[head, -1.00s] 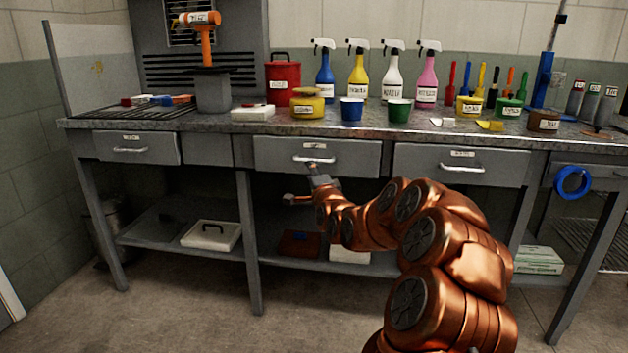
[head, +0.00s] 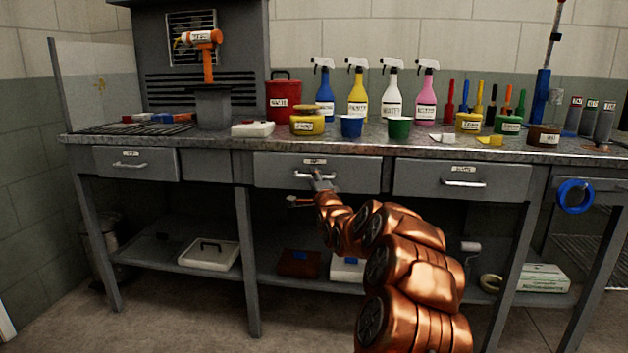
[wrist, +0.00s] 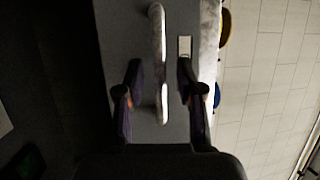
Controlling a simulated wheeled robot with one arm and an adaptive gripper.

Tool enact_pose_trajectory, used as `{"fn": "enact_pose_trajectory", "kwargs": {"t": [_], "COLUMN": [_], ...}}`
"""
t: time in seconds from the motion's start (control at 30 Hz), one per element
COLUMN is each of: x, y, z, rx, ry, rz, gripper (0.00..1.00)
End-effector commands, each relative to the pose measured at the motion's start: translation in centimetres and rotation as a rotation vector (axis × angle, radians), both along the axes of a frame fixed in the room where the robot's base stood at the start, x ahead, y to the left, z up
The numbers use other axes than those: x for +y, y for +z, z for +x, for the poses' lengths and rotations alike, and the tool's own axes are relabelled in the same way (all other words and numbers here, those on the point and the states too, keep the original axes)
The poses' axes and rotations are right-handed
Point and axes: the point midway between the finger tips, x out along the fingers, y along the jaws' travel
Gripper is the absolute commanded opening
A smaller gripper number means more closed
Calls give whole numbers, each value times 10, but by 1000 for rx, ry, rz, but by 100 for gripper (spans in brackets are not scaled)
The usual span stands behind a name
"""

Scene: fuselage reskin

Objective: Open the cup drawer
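The middle drawer (head: 352,175) is grey and closed under the worktop, with a small label too small to read. Its bar handle (head: 302,175) shows in the head view, partly hidden by my gripper (head: 319,181). I cannot tell from the labels which drawer is the cup drawer. In the wrist view, my gripper (wrist: 159,74) is open, with one dark finger on each side of the pale handle (wrist: 157,30). The fingers look apart from the handle. The drawer front (wrist: 126,30) lies behind it.
Closed drawers stand to the left (head: 135,168) and right (head: 425,177). The worktop (head: 400,148) carries spray bottles, a blue cup (head: 351,127), a green cup (head: 399,128) and jars. A lower shelf (head: 262,273) holds boxes under my arm.

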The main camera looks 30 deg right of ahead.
Motion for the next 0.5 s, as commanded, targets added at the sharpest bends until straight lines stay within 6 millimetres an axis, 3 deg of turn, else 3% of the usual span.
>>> {"fn": "enact_pose_trajectory", "kwargs": {"t": [0.5], "x": [-3], "y": [1], "z": [12], "rx": [3], "ry": [0], "rz": [1], "gripper": [37]}}
